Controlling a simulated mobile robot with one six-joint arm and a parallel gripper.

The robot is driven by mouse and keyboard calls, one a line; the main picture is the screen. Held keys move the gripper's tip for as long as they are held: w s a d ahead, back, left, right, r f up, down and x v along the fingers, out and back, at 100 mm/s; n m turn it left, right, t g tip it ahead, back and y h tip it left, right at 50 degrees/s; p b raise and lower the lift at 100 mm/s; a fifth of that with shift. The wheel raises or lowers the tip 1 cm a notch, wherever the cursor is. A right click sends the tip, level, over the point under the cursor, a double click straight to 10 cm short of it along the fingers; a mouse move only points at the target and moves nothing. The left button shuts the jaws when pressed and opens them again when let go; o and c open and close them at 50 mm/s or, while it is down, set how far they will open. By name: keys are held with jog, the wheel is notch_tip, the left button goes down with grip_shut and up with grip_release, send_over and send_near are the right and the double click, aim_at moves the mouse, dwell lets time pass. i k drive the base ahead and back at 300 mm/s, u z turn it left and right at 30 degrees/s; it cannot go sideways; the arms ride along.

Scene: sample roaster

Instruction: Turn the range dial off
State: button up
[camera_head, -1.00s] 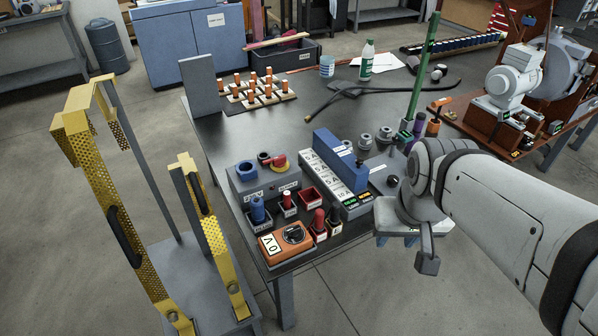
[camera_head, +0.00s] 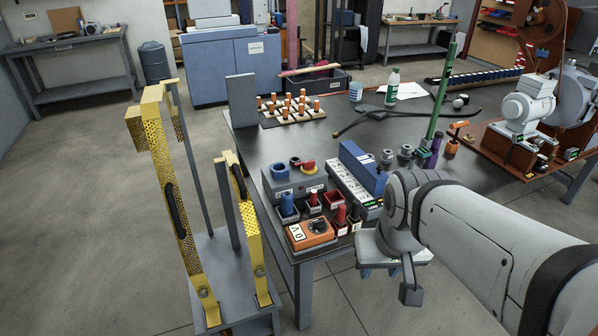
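An orange meter box (camera_head: 310,235) lies at the near left corner of the dark workbench (camera_head: 262,150). A round black dial (camera_head: 317,226) is on its top face, beside a white label; its pointer setting is too small to read. My arm comes in from the right. My gripper (camera_head: 392,268) is at its end, past the bench's front edge and to the right of the meter, apart from it. The wrist partly hides the gripper, and its fingers cannot be made out clearly.
Small bins with red, black and blue plugs (camera_head: 315,203) stand right behind the meter. A grey box with a blue socket (camera_head: 290,178) and a long blue-topped block (camera_head: 360,170) are behind them. A yellow perforated frame (camera_head: 165,190) stands left of the bench. Floor in front is clear.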

aim_at(318, 223)
jog(key=u, duration=0.15)
jog(key=i, duration=1)
jog(key=u, duration=0.7)
jog(key=k, duration=1.15)
jog(key=z, duration=0.65)
jog(key=i, duration=1)
jog(key=z, duration=0.05)
